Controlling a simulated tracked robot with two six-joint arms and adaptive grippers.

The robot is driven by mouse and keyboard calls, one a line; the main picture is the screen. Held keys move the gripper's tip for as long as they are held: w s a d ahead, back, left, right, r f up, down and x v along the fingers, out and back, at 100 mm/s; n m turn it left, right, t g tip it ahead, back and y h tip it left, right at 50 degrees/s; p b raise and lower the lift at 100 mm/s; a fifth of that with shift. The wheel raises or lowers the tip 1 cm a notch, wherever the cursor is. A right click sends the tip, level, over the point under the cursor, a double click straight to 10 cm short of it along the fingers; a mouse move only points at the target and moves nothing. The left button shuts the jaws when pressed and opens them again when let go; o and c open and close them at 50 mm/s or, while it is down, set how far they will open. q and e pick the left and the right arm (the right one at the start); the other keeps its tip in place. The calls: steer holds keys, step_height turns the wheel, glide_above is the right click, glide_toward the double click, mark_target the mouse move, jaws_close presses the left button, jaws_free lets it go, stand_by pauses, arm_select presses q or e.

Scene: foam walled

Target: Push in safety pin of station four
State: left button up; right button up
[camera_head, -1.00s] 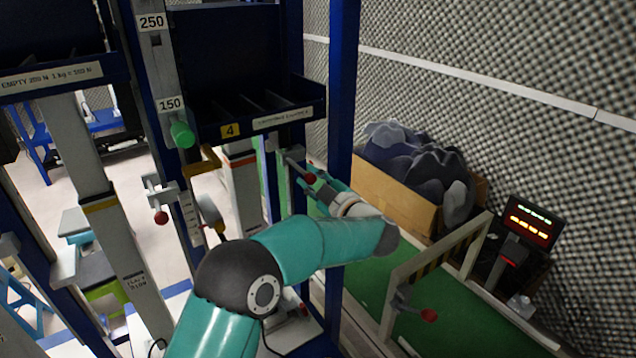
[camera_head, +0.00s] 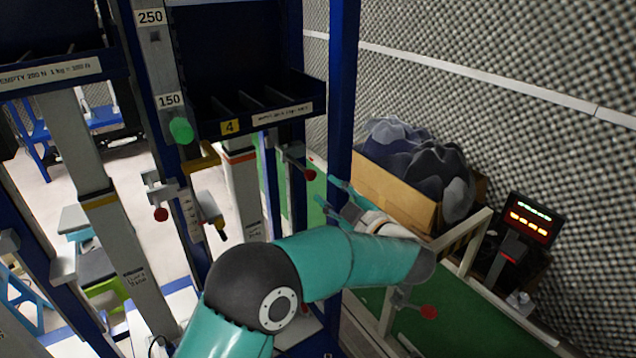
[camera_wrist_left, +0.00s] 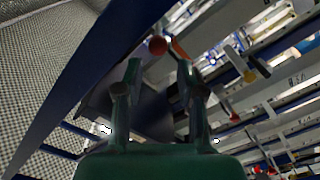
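Station four has a yellow "4" label (camera_head: 230,127) on a dark blue tray (camera_head: 290,103). A red ball-ended pin (camera_head: 310,174) sticks out below the tray's right side, beside the blue post. My left gripper (camera_head: 332,192) is just right of this red ball, apart from it, with teal fingers spread. In the left wrist view a red ball (camera_wrist_left: 157,45) shows just beyond and between the fingertips of the open left gripper (camera_wrist_left: 160,68). Nothing is between the fingers. How far the pin is pushed in cannot be told. My right gripper is not in view.
Another red-ended pin (camera_head: 161,214) and a green knob (camera_head: 181,131) are on the left upright. A blue post (camera_head: 342,90) stands close to the left gripper. A box of dark grey lumps (camera_head: 400,190), a railing and a lit display (camera_head: 530,222) stand right.

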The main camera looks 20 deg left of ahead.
arm_select(q)
steer(key=shift+v, duration=2.05)
steer(key=shift+f, duration=0.1)
